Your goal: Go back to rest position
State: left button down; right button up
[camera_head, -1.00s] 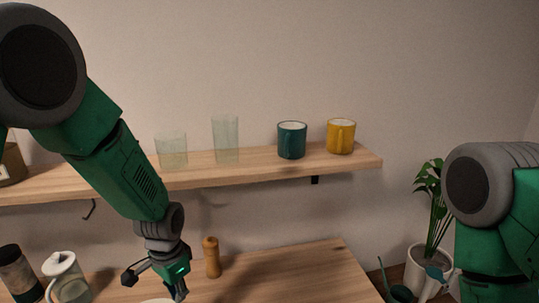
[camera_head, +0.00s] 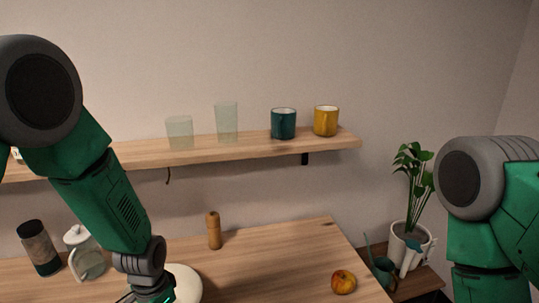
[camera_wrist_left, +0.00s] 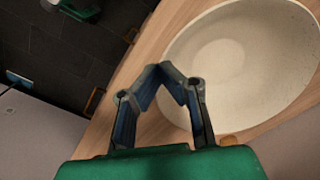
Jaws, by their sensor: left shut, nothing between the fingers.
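My left gripper (camera_wrist_left: 162,75) is shut and empty in the left wrist view, its two fingers meeting at the tips beside the rim of a pale round dish (camera_wrist_left: 240,55). In the head view my left arm reaches down to the bottom edge, and its fingers are cut off there. The dish (camera_head: 188,284) shows partly behind my left wrist on the wooden table (camera_head: 255,262). My right arm stands at the right side of the head view, and its gripper is out of the picture.
A pepper mill (camera_head: 214,231), a glass jug (camera_head: 86,257), a dark jar (camera_head: 39,248) and an apple (camera_head: 343,282) are on the table. The shelf (camera_head: 240,148) above holds two glasses, a green mug (camera_head: 283,123) and a yellow mug (camera_head: 326,120). A potted plant (camera_head: 411,235) stands right.

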pick_arm(q)
jog(key=s+a+f+n, duration=0.2)
jog(key=s+f, duration=0.1)
jog(key=s, duration=0.7)
jog(key=s+a+f+n+b, duration=0.1)
jog(key=s+a+f+n, duration=0.15)
jog(key=s, duration=0.65)
jog(key=s+a+f+n, duration=0.15)
jog(key=s+f, duration=0.25)
jog(key=s, duration=0.6)
jog(key=w+d+f+b, duration=0.1)
jog(key=w+f+b, duration=0.2)
jog(key=f+b, duration=1.2)
jog(key=shift+d+m+t+b, duration=0.2)
jog(key=shift+m+t+b, duration=0.15)
jog(key=shift+b, duration=0.25)
